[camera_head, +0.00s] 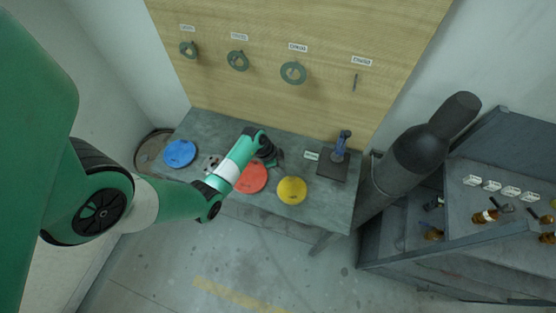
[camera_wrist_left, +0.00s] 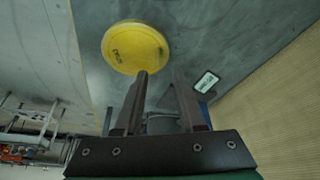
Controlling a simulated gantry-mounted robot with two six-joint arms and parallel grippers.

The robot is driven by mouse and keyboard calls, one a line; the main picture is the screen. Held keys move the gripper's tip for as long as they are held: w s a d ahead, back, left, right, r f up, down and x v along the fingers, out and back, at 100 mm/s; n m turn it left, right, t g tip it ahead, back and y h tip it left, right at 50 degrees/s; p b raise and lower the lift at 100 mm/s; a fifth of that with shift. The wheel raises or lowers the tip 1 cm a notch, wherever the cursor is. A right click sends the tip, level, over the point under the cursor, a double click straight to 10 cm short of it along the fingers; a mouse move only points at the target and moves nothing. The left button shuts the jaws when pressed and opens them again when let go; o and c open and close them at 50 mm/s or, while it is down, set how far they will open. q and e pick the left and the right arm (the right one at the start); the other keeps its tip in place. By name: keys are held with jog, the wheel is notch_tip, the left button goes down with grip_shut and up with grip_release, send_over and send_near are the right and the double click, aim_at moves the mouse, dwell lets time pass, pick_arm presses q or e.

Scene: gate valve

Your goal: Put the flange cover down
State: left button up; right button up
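Three round discs lie flat on the grey table (camera_head: 325,205) in the head view: a blue disc (camera_head: 180,153), a red disc (camera_head: 252,180) and a yellow disc (camera_head: 292,190). They look like flange covers. The yellow one shows marked and flat in the left wrist view (camera_wrist_left: 135,48). My left gripper (camera_head: 270,154) is above the table behind the red disc, and my forearm hides part of that disc. In the wrist view its fingers (camera_wrist_left: 160,92) are apart, with no disc between them. A greyish shape behind the fingers is unclear. My right gripper is not in view.
Green rings (camera_head: 293,73) hang on the wooden board (camera_head: 330,25). A shelf unit (camera_head: 460,235) stands at right.

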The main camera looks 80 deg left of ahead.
pick_arm(q)
jog(key=p+v, duration=0.1)
jog(key=v, duration=0.4)
